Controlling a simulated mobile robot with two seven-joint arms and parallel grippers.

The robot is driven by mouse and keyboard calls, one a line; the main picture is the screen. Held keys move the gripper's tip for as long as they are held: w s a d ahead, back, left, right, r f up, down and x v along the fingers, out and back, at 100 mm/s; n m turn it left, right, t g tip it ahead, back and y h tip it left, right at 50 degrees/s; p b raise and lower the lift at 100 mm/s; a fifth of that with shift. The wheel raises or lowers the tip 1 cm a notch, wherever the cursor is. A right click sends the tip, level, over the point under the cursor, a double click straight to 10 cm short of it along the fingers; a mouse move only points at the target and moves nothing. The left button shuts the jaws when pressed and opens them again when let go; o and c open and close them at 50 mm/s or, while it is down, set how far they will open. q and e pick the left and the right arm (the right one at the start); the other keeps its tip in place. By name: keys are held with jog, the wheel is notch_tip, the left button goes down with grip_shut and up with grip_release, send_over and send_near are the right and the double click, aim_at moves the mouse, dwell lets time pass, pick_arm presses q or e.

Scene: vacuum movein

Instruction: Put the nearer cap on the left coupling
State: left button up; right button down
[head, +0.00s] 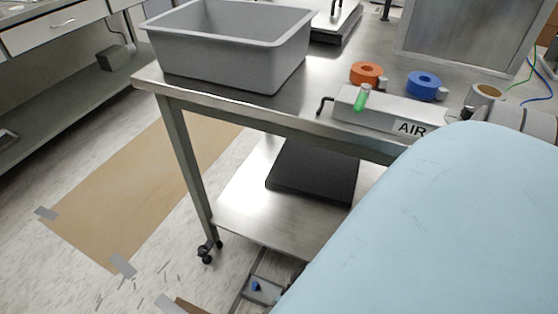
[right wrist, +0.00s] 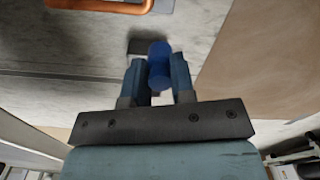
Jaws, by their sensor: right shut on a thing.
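My right gripper (right wrist: 158,68) is shut on a blue cylindrical cap (right wrist: 159,58) in the right wrist view. The cap sits between the two fingertips and sticks out a little past them. In the head view the right gripper is not clearly visible; my large light-blue arm covers the lower right. A small blue piece (head: 256,286) shows in a grey tray-like frame (head: 268,294) at the bottom of the head view; it is too small to identify. No coupling can be made out with certainty. My left gripper is not in view.
A steel cart (head: 240,98) carries a grey bin (head: 220,60), orange (head: 367,73) and blue (head: 424,84) rolls and an AIR-labelled box (head: 385,112). Cardboard (head: 130,190) covers the floor at left.

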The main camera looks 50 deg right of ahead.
jog(key=s+d, duration=0.1)
jog(key=s, duration=0.1)
jog(key=s+d+r+m, duration=0.1)
jog(key=s, duration=0.1)
jog(key=s+d+r+m, duration=0.1)
jog(key=s+d, duration=0.1)
jog(key=shift+s+r, duration=0.2)
jog(key=shift+s, duration=0.1)
jog(key=shift+f+b, duration=0.45)
jog(key=shift+f, duration=0.05)
notch_tip(320, 180, down, 2)
jog(key=shift+b, duration=1.1)
jog(key=shift+f, duration=0.5)
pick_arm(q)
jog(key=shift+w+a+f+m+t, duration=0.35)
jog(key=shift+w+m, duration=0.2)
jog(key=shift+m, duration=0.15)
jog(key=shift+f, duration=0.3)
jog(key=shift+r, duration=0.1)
